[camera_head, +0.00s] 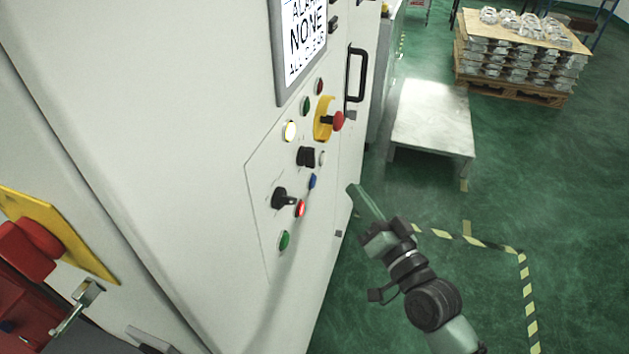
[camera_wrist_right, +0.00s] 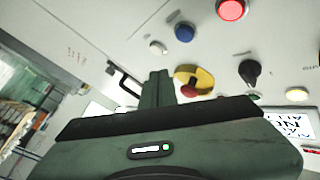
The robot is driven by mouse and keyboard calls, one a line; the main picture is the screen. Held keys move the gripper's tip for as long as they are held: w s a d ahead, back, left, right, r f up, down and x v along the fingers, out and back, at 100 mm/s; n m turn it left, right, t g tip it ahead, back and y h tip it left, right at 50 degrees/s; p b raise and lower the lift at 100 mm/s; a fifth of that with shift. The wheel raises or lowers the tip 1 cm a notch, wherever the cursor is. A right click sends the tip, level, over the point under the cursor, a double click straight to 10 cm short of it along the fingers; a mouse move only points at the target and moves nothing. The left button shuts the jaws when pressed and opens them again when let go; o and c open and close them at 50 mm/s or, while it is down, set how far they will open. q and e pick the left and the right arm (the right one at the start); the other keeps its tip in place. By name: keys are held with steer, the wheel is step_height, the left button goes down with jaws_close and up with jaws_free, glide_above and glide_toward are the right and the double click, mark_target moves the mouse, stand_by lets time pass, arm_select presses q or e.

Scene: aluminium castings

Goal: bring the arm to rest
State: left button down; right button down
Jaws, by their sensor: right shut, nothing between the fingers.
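My right gripper (camera_head: 366,203) is shut and empty. In the head view it hangs in the air to the right of the machine's control panel (camera_head: 262,165), with its fingers pointing up and left. In the right wrist view its closed fingers (camera_wrist_right: 157,88) show in front of the panel. I cannot tell from these views how far the fingertips are from the panel face. My left gripper is in neither view.
The white machine cabinet (camera_head: 150,110) fills the left. Its panel carries buttons, a black rotary switch (camera_head: 280,198) and a red emergency stop (camera_head: 338,121) on yellow. A black door handle (camera_head: 356,75), a low table (camera_head: 432,115) and a pallet of castings (camera_head: 520,62) stand beyond. Green floor lies right.

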step_height(320, 180, down, 20)
steer(key=d+g+h, duration=0.3)
steer(key=s+d+f+n+g+h+b, duration=0.1)
steer(key=s+f+g, duration=0.25)
steer(key=f, duration=0.65)
steer(key=s+d+f+n+g+h, duration=0.15)
steer(key=s+f, duration=0.25)
steer(key=f, duration=0.7)
steer(key=s+d+f+n+g, duration=0.1)
steer(key=s+f+g, duration=0.2)
steer(key=s+f, duration=0.5)
steer(key=s+d+f+n+g+h+b, duration=0.1)
steer(key=s+f, duration=0.7)
steer(key=s, duration=0.8)
steer(key=s+d+f+n+g+h, duration=0.1)
steer(key=s+d+f+g, duration=0.2)
steer(key=s+f+g, duration=0.2)
steer(key=s+f, duration=0.3)
steer(key=s, duration=0.4)
steer(key=shift+s+d, duration=0.2)
steer(key=shift+s, duration=0.2)
